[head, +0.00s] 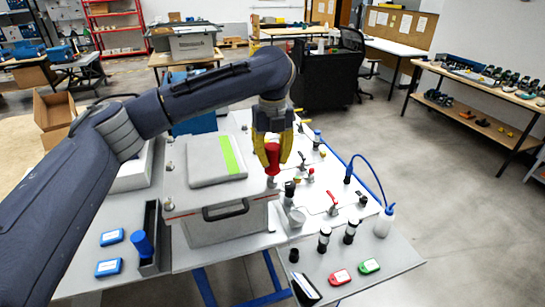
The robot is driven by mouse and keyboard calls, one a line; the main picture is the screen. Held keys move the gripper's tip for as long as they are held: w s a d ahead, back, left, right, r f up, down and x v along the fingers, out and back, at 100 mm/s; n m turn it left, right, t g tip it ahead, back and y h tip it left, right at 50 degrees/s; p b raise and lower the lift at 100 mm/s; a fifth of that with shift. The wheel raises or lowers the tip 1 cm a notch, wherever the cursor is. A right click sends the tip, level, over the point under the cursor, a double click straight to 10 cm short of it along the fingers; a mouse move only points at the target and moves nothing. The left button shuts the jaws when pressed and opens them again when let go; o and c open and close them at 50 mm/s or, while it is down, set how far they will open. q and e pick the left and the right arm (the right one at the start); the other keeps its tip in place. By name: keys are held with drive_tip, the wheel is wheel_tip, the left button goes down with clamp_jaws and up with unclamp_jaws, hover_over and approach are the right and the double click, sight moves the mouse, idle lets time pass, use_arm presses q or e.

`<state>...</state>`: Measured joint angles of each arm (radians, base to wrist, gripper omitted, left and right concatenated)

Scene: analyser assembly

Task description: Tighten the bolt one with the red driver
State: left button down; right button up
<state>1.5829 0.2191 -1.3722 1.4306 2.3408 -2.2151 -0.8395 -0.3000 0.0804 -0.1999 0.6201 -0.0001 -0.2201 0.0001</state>
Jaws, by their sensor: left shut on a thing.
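My left gripper (272,150) has yellow fingers and is shut on the red driver (272,158). The driver is upright, with its tip pointing down at the right edge of the grey analyser box (228,222). A small bolt (271,183) shows right under the driver at the box's front right corner; I cannot tell whether the tip touches it. Other small bolts sit at the box's left corners (169,205). A grey lid unit with a green strip (218,166) lies on top of the box. My right gripper does not show.
Several clamps and valves stand on the white board (322,202) to the right. A white wash bottle (384,222), dark vials (324,239) and red and green devices (340,277) stand at the front right.

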sight(273, 146)
use_arm(q)
drive_tip(key=shift+r, duration=2.9)
idle(1.2)
